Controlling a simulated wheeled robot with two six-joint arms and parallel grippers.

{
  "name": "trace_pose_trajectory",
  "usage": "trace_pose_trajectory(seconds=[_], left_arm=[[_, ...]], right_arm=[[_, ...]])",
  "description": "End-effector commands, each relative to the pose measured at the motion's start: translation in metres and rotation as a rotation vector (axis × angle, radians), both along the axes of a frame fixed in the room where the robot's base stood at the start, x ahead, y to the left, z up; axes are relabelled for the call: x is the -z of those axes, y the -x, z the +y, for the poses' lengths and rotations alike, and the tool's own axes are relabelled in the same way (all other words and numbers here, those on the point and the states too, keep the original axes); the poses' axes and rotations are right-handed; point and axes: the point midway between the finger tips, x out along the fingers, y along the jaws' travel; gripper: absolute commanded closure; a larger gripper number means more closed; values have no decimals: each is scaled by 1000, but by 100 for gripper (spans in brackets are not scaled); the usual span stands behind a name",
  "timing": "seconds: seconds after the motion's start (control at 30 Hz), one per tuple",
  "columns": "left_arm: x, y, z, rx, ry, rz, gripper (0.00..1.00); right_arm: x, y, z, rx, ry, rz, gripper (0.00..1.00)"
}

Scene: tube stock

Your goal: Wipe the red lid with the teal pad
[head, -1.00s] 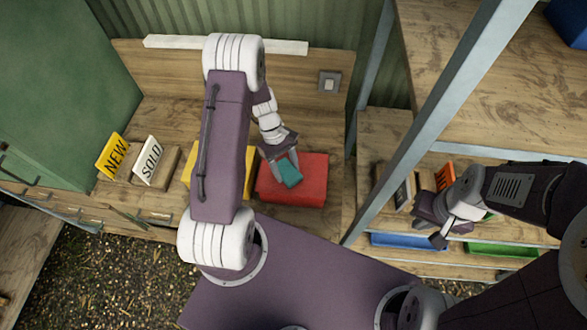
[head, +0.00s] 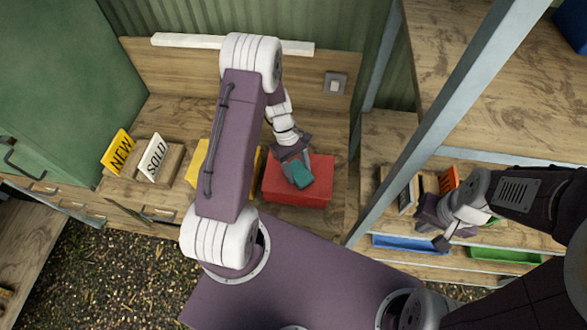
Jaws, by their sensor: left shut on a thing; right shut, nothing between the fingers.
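The red lid (head: 318,186) tops a red box on the wooden bench, in the middle of the head view. My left gripper (head: 293,173) is shut on the teal pad (head: 300,175) over the left and middle part of the red lid. The pad looks to be at the lid's surface, but I cannot tell for sure whether they touch. My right gripper (head: 440,228) is shut and empty, at the right by the shelf, well away from the lid.
A yellow box (head: 200,166) stands left of the red one, partly hidden by my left arm. NEW (head: 117,154) and SOLD (head: 153,160) signs stand further left. A grey post (head: 440,125) rises between bench and shelf. Blue (head: 410,244) and green (head: 500,254) trays lie at right.

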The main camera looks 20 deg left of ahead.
Motion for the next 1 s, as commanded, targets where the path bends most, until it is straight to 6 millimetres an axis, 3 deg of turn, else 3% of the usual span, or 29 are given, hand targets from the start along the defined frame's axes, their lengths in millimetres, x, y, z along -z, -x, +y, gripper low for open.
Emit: trace_pose_trajectory(seconds=[0.33, 0.63, 1.0], left_arm=[[0, -9, -29, 3, 0, -1, 80], [1, -11, -38, 1, 0, -2, 80], [5, -19, -67, 0, 0, 0, 80]], right_arm=[[-1, 0, 0, 0, 0, 0, 100], [-1, 0, 0, 0, 0, 0, 100], [0, 0, 0, 0, 0, 0, 100]])
